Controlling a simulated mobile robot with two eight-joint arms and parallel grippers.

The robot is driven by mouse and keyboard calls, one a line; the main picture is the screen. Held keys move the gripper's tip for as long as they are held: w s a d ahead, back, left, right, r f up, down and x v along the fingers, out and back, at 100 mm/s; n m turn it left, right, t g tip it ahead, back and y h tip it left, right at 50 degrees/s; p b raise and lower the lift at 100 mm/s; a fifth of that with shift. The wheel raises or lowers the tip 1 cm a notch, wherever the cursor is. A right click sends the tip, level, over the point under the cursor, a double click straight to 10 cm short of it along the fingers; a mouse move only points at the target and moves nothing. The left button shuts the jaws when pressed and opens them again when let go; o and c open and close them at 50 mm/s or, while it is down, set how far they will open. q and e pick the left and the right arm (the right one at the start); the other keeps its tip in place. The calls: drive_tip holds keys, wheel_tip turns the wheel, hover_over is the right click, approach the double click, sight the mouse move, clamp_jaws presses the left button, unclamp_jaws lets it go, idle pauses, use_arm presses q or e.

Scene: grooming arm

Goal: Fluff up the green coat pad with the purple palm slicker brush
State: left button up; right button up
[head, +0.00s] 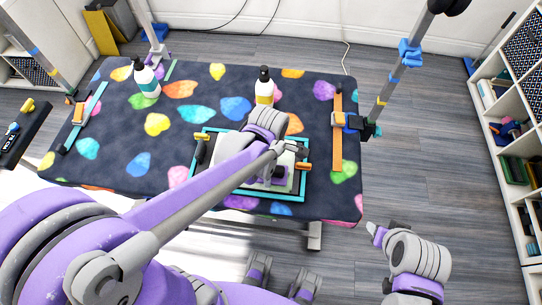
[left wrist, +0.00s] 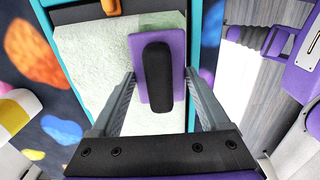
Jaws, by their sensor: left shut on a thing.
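The purple palm slicker brush (left wrist: 137,60), with a black handle (left wrist: 158,75) on top, lies over the pale green coat pad (left wrist: 90,65) in the left wrist view. My left gripper (left wrist: 160,82) is shut on the brush, one finger on each side of it. The brush's bristles are hidden beneath it, so I cannot tell how firmly it meets the pad.
Two bottles stand behind, one at left (head: 147,82) and one at centre (head: 264,88). Clamped posts stand by the table's sides; shelves (head: 515,150) are at right.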

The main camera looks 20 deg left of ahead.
use_arm(q)
drive_tip(key=s, duration=0.3)
drive_tip(key=shift+s+d, duration=0.1)
drive_tip(key=shift+d, duration=0.25)
idle(0.4)
drive_tip(key=w, duration=0.2)
drive_tip(key=w+a, duration=0.1)
drive_tip(key=w, duration=0.4)
drive_tip(key=shift+w+a+b, duration=0.1)
drive_tip(key=shift+a+b, duration=0.2)
drive_tip(key=shift+b, duration=0.1)
drive_tip(key=shift+w+a, duration=0.15)
drive_tip(key=shift+w, duration=0.3)
drive_tip(key=w, duration=0.2)
drive_tip(key=w+a, duration=0.1)
drive_tip(key=w, duration=0.2)
drive_tip(key=w+a, duration=0.1)
drive_tip(key=w, duration=0.2)
drive_tip(key=shift+f, duration=0.1)
